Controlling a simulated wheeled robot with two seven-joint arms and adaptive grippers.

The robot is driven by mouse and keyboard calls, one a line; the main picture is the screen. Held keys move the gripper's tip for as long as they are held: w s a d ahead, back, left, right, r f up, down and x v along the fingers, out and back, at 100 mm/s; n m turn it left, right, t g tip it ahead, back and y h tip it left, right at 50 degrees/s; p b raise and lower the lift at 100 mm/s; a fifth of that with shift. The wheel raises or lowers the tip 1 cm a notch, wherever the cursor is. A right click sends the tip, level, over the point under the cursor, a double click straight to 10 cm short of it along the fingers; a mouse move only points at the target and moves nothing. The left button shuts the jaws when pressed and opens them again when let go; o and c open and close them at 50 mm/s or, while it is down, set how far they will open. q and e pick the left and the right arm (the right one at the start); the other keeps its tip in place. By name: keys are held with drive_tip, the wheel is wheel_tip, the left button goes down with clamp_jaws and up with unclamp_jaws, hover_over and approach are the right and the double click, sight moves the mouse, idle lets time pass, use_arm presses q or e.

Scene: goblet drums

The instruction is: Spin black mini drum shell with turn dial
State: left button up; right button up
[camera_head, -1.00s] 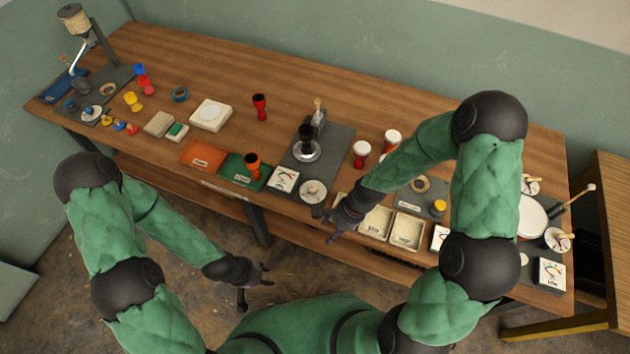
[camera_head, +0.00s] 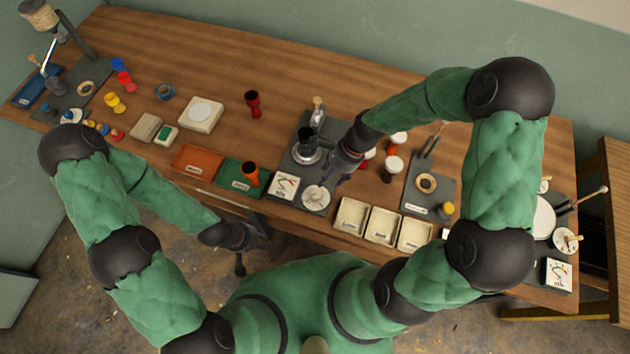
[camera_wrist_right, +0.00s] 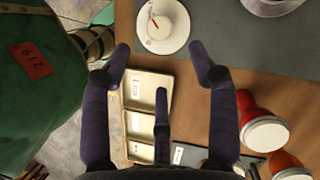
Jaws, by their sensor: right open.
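The black mini drum shell (camera_head: 307,138) stands upright on a round silver turntable (camera_head: 305,156) on a dark grey mat. The turn dial (camera_head: 316,198), a white disc, lies at the mat's front edge. In the right wrist view the dial (camera_wrist_right: 163,25) shows a red pointer and a pale knob, just beyond my fingertips. My right gripper (camera_head: 335,172) is open and empty, right beside the dial and above the table; its spread fingers also show in the right wrist view (camera_wrist_right: 160,68). My left gripper (camera_head: 250,250) hangs open and empty in front of the table's edge.
A white gauge (camera_head: 284,186) lies left of the dial. A green tray (camera_head: 232,178) with an orange-topped drum (camera_head: 251,173) is further left. Cream trays (camera_head: 383,225) lie front right.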

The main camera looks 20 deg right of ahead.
sight(316, 194)
drive_tip(key=b+x, duration=0.2)
drive_tip(key=x, duration=0.8)
drive_tip(key=shift+f, duration=0.15)
drive_tip(key=c, duration=1.1)
